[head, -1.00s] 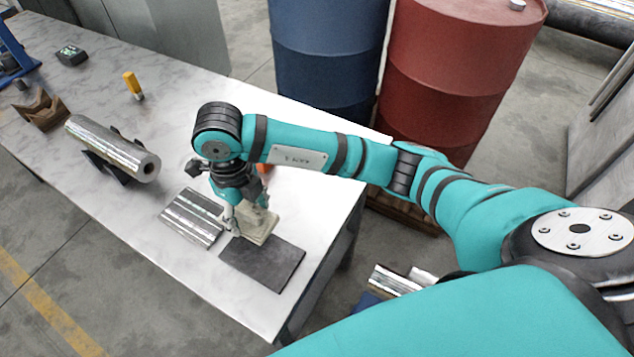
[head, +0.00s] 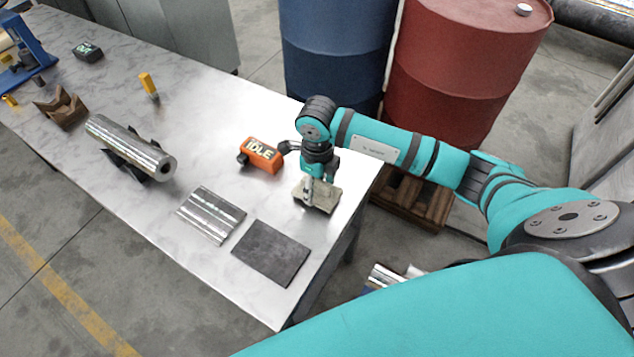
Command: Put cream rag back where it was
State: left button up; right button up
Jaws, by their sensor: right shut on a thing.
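The cream rag (head: 322,199) is a folded, flat cloth near the right edge of the metal table, in the head view. My right gripper (head: 315,200) points down and is shut on the rag. I cannot tell whether the rag touches the tabletop or hangs just above it. A dark grey flat plate (head: 271,252) lies to the rag's lower left, apart from it. My left gripper is not in view.
An orange box marked IDLE (head: 261,155) stands left of my gripper. A ribbed silver block (head: 211,215) lies left of the plate. A metal cylinder (head: 130,148) rests on dark supports. Blue (head: 333,55) and red (head: 455,70) barrels stand behind the table.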

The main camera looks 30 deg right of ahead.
jog(key=shift+f, duration=0.35)
jog(key=shift+w+f, duration=0.1)
jog(key=shift+f, duration=0.1)
jog(key=shift+f, duration=0.1)
jog(key=o, duration=1.1)
